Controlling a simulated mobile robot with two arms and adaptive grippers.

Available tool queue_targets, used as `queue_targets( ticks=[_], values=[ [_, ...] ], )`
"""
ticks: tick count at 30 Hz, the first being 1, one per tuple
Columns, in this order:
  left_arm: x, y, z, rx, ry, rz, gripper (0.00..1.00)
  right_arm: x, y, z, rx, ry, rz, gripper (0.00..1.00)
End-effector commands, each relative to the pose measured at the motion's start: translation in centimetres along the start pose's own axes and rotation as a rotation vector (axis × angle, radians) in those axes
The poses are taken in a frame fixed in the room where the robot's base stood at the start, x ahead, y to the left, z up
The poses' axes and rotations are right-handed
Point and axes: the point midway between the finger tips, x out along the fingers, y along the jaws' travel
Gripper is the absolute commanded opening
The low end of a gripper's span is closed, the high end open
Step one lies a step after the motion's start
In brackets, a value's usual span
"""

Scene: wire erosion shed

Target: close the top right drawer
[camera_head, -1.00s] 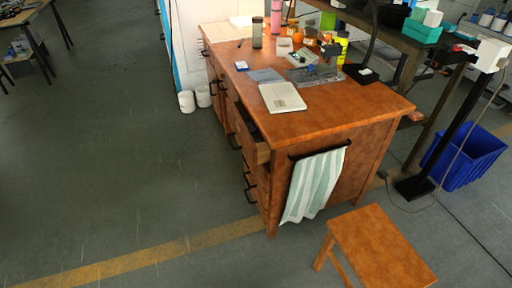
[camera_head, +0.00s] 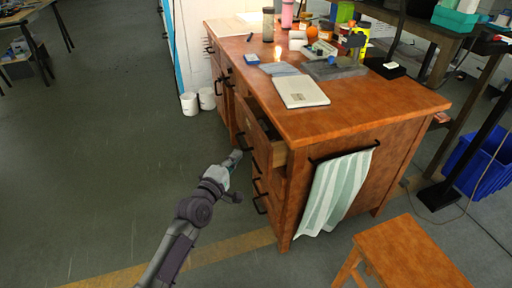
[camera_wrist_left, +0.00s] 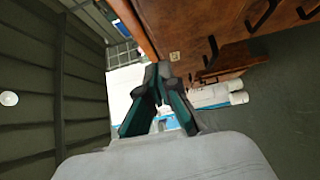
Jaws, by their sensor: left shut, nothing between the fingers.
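The wooden cabinet (camera_head: 330,170) stands in the middle of the head view. Its top right drawer (camera_head: 279,157) is partly pulled out, with its pale side and dark inside showing at the top edge. My left gripper (camera_head: 235,156) is low beside the drawer's front, near its black handle (camera_head: 241,141); I cannot tell whether they touch. In the left wrist view the gripper's fingers (camera_wrist_left: 164,72) are together and empty, with the cabinet's wooden face (camera_wrist_left: 190,35) and black handles above right. My right gripper is not in view.
A striped towel (camera_head: 335,193) hangs on the cabinet's end rail. A notebook (camera_head: 301,92), bottles and tools lie on top. A wooden stool (camera_head: 408,252) stands at the front right, and a blue bin (camera_head: 482,165) at the right.

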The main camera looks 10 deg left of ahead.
Motion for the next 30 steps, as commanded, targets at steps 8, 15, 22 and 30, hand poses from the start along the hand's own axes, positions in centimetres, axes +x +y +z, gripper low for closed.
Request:
queue_targets(
  ticks=[8,15,22,30],
  values=[
    [5.6,-0.1,0.8,-0.003,-0.001,0.001,0.0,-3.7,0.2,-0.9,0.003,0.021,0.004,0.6],
    [7.3,-0.1,2.6,0.001,0.0,0.0,0.0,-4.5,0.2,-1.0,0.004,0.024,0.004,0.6],
    [7.6,-0.1,2.9,0.002,0.0,-0.001,0.0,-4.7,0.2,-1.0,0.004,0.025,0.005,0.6],
    [8.3,0.0,3.5,-0.001,0.0,0.001,0.0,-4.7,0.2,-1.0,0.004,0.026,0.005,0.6]
  ],
)
